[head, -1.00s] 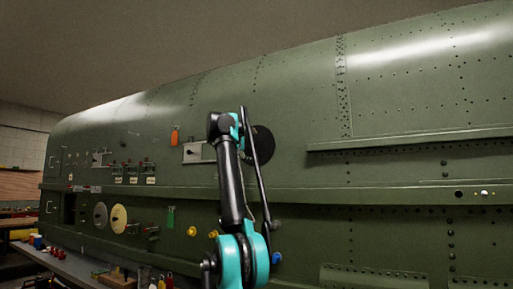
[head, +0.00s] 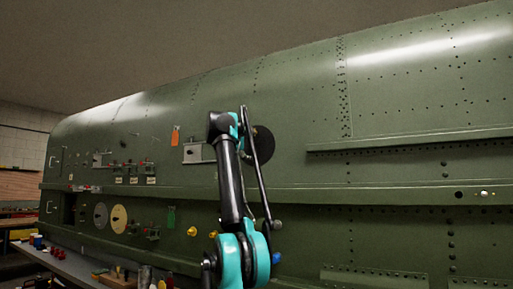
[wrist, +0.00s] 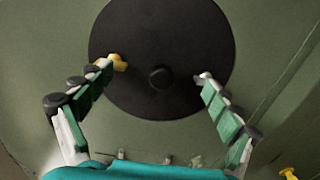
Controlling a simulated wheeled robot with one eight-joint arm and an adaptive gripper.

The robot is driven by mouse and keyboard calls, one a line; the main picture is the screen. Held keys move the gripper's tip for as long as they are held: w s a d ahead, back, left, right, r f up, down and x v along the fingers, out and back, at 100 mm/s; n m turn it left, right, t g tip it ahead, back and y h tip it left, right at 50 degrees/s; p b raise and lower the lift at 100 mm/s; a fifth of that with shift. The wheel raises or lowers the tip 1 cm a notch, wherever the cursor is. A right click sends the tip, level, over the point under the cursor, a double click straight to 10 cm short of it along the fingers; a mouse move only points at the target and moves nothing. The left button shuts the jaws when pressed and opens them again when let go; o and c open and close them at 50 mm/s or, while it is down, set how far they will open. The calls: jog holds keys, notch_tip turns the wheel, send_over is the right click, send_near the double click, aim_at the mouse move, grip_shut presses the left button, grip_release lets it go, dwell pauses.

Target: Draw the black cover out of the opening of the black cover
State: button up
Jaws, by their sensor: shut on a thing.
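The black cover (wrist: 160,30) is a round dark disc with a small round knob (wrist: 160,77) at its middle. In the wrist view it lies against the green fuselage skin. In the head view, part of the cover (head: 264,142) shows just right of my arm's upper end. My gripper (wrist: 160,72) is at the cover, one finger on each side of the knob, with both fingertips over the disc's face. It is shut on the cover, though the exact contact is not clear. The opening's edge cannot be made out behind the cover.
A yellow fitting (wrist: 119,62) shows by the left fingertip, and another yellow knob (wrist: 289,173) at lower right. A light panel (head: 196,153) sits left of the cover. A ledge (head: 400,142) runs along the skin at right. A bench (head: 75,268) with small items stands lower left.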

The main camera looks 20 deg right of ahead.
aim_at(252, 144)
jog(key=shift+s+a+r, duration=0.1)
jog(key=shift+s+a, duration=0.1)
jog(key=c, duration=0.8)
grip_shut()
jog(key=shift+d, duration=0.1)
jog(key=shift+s+f, duration=0.1)
jog(key=shift+f, duration=0.1)
jog(key=shift+v, duration=0.75)
jog(key=shift+v, duration=1.55)
